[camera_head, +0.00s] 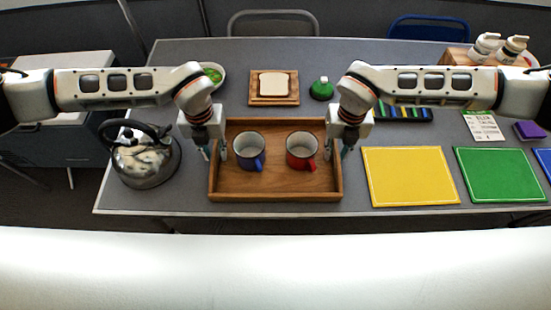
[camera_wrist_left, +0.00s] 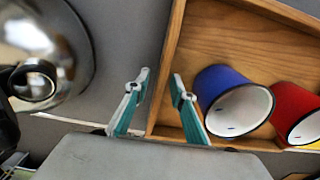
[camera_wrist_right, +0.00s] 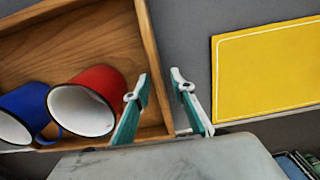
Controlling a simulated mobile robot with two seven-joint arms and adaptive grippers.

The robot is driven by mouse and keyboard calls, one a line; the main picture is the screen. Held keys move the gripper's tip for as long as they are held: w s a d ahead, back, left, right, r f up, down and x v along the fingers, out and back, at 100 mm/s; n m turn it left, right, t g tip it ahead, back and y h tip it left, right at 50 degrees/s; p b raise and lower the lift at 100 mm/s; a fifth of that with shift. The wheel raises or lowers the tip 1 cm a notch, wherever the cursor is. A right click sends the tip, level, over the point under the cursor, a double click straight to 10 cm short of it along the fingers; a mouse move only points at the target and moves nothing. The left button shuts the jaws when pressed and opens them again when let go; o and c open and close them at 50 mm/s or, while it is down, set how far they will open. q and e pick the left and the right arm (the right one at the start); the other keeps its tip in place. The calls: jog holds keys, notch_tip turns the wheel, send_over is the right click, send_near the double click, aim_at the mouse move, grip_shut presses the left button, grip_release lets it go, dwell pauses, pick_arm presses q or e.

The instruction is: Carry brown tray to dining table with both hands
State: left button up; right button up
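The brown wooden tray (camera_head: 275,196) lies on the grey table with a blue mug (camera_head: 249,150) and a red mug (camera_head: 301,151) standing inside. My left gripper (camera_head: 215,150) is at the tray's left wall. In the left wrist view its open fingers (camera_wrist_left: 162,82) point down on either side of that wall (camera_wrist_left: 167,60). My right gripper (camera_head: 341,147) is at the right wall. In the right wrist view its open fingers (camera_wrist_right: 160,80) lie on either side of that wall (camera_wrist_right: 150,40). I cannot tell how deep the fingers reach.
A kettle (camera_head: 145,160) stands close left of the tray. A yellow mat (camera_head: 409,175) and a green mat (camera_head: 498,174) lie to the right. Behind the tray are a board with bread (camera_head: 273,100) and a small green-topped item (camera_head: 322,89). Chairs (camera_head: 430,28) stand beyond the table.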

jog(key=shift+r, duration=0.15)
pick_arm(q)
notch_tip(320, 180, up, 12)
pick_arm(e)
notch_tip(320, 180, up, 12)
dwell(1.0)
pick_arm(q)
jog(key=shift+s, duration=0.15)
pick_arm(e)
jog(key=shift+s, duration=0.15)
